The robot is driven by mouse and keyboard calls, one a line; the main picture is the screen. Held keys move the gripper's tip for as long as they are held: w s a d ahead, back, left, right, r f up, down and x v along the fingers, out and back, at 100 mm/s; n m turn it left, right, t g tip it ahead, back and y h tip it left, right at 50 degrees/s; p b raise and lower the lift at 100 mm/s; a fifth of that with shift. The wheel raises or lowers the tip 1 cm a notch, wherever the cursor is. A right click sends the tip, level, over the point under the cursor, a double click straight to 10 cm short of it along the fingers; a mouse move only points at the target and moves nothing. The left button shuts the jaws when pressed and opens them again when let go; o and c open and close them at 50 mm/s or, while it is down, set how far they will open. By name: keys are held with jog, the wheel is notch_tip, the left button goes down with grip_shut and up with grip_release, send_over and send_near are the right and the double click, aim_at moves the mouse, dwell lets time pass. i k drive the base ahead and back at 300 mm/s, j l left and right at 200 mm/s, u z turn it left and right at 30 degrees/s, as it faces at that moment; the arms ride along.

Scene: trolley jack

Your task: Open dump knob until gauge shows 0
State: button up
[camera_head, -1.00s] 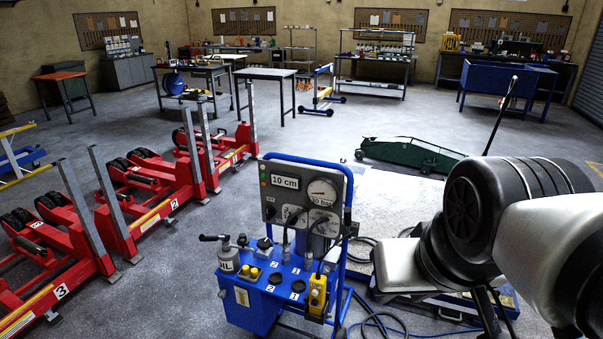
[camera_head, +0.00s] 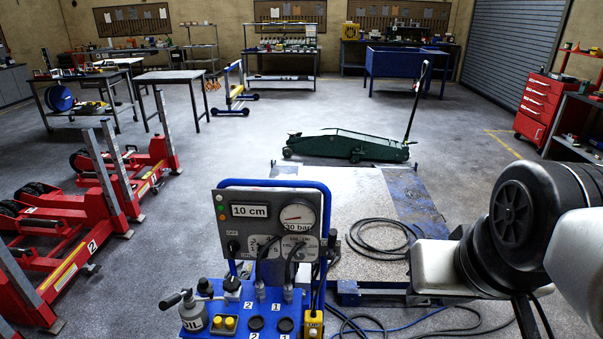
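A blue hydraulic pump unit (camera_head: 328,200) stands upright in front of me, with a grey panel on its frame. The panel holds a "10 cm" display (camera_head: 249,211) and a round pressure gauge (camera_head: 297,216) marked in bar; its needle points left, but the reading is too small to tell. Black knobs (camera_head: 234,247) sit on the panel's lower part. Which knob is the dump knob I cannot tell. My arm shows at the right; my gripper is out of view.
A speckled platform (camera_head: 330,205) with coiled black hoses (camera_head: 380,238) lies behind the unit. A green trolley jack (camera_head: 350,147) stands beyond it. Red column lifts (camera_head: 75,235) fill the left. A red tool cabinet (camera_head: 540,105) stands far right. Open floor lies between.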

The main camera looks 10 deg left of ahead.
aim_at(231, 285)
jog(key=i+j+z, duration=0.1)
jog(key=j, duration=0.45)
jog(key=i+j+z, duration=0.15)
jog(key=j, duration=1.1)
jog(key=i+j, duration=0.1)
jog(key=j, duration=0.55)
